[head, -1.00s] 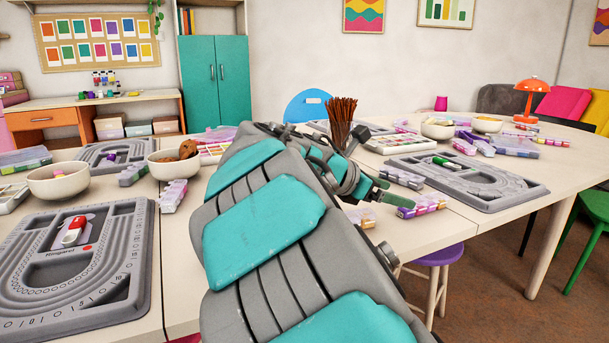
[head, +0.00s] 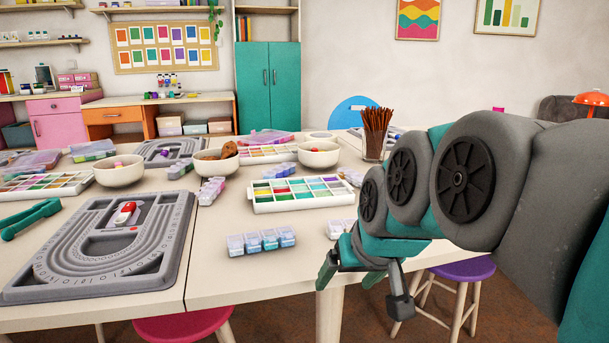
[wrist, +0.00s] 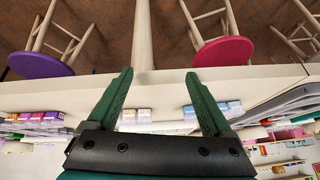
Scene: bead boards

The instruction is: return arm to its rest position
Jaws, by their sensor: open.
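My arm comes in from the right of the head view, folded, its grey and teal links over the right side of the table. My gripper (head: 348,281) hangs low by the table's front edge, its fingers pointing down. In the wrist view my gripper (wrist: 158,76) has its two green fingers spread wide, with nothing between them. The table edge and floor show beyond the fingers.
The table (head: 215,283) holds a grey bead board (head: 170,262) with a red and white item, a paint-like tray (head: 300,207), bowls and bead boxes (head: 262,242). A brush cup (head: 374,145) stands behind my arm. A purple stool (head: 463,268) and a pink stool (head: 183,328) are below.

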